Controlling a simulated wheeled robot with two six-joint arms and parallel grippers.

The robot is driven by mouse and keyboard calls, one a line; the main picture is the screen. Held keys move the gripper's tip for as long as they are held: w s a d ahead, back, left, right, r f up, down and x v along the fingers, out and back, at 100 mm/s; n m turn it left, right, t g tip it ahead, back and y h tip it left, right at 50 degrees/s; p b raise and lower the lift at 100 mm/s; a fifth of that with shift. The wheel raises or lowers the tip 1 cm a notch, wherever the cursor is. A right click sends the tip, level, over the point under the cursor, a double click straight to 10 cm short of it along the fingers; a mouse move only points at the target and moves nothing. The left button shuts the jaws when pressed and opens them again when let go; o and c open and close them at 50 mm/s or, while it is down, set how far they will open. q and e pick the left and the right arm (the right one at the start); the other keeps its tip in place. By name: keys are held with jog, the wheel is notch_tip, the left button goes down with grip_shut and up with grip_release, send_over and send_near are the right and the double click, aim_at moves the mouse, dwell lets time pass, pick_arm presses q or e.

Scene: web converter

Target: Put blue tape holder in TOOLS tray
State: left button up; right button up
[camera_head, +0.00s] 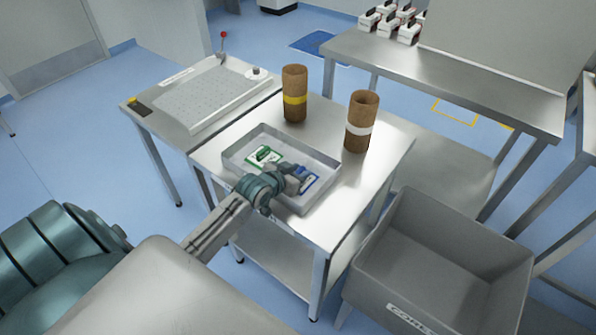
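A shallow grey tray (322,162) stands on the steel table; I cannot read any TOOLS label on it. A blue item (309,183), apparently the blue tape holder, is at the tray's right side, partly hidden by my gripper. A green holder (264,153) lies inside the tray on a white and green patch. My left gripper (297,180) reaches in from the lower left over the tray, right at the blue item. Its fingers are small and overlap the blue item, so I cannot tell whether they grip it. My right gripper is not in view.
Two brown cardboard cores, one with a yellow band (294,99) and one with a white band (360,131), stand behind the tray. A large grey bin (398,223) is at the lower right. A plate with a red-knobbed lever (205,97) is at the left.

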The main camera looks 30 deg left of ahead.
pick_arm(q)
jog(key=shift+r, duration=0.2)
jog(key=v, duration=1.2)
jog(key=shift+a, duration=0.1)
